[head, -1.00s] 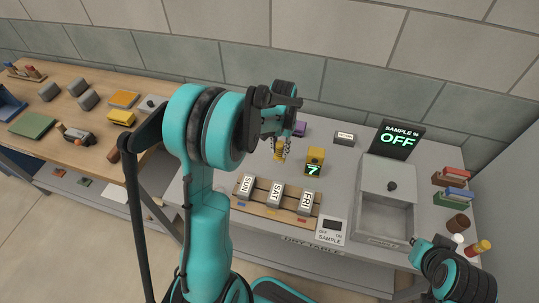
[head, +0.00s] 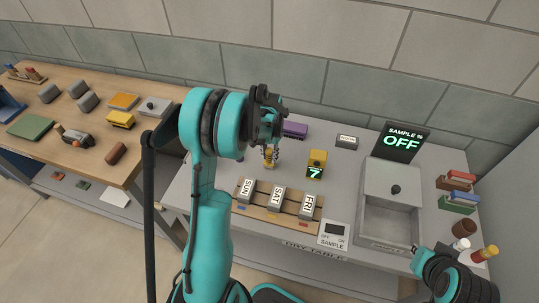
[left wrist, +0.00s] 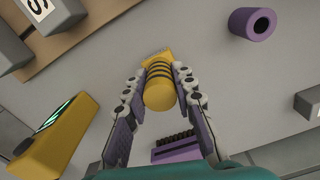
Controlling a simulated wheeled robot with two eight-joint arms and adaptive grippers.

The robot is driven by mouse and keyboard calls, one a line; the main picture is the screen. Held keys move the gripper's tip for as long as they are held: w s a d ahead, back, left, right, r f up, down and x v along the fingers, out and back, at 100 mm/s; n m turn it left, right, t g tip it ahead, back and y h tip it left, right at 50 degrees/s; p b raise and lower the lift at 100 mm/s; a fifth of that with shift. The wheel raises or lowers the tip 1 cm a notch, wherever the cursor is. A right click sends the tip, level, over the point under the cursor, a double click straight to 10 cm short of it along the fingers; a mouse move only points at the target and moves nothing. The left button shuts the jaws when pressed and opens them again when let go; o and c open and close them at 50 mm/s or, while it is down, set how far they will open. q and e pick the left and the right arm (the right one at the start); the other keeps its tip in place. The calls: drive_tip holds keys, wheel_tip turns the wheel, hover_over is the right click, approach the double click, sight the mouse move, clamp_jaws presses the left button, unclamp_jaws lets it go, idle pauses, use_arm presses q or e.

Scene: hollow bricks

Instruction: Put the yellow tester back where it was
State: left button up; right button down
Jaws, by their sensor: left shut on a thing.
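My left gripper (head: 270,151) is shut on a yellow piece with black rings (left wrist: 159,88), which looks like the tester. In the head view this piece (head: 270,162) is upright, low over the grey table; I cannot tell whether it touches the top. In the left wrist view its rounded end is between the fingers (left wrist: 160,100) and its wider end points away. A yellow box with a green "7" display (head: 317,160) stands to its right; it also shows in the left wrist view (left wrist: 55,137). My right gripper (head: 416,249) is at the lower right, its jaws unclear.
A wooden rack with SUN, SAT and FRI blocks (head: 238,207) lies in front. A purple brush-like block (head: 294,130) is behind. A purple tube (left wrist: 252,23) lies near the held piece.

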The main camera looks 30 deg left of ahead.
use_arm(q)
drive_tip(key=shift+f, duration=0.25)
drive_tip(key=o, duration=1)
drive_tip(key=shift+r, duration=0.1)
drive_tip(key=shift+r, duration=0.35)
wheel_tip(320, 180, up, 12)
drive_tip(key=p, duration=0.3)
drive_tip(key=shift+f, duration=0.25)
drive_tip(key=s+d+r+t, duration=0.3)
drive_tip(key=s+d+r, duration=0.4)
drive_tip(key=d+r, duration=0.1)
drive_tip(key=s+d+t, duration=0.1)
drive_tip(key=s+d, duration=0.1)
drive_tip(key=s, duration=0.2)
drive_tip(key=s+d+t, duration=0.1)
drive_tip(key=s+d, duration=0.2)
drive_tip(key=s, duration=0.1)
drive_tip(key=s+d+t, duration=0.2)
drive_tip(key=s, duration=0.2)
drive_tip(key=shift+d+r, duration=0.25)
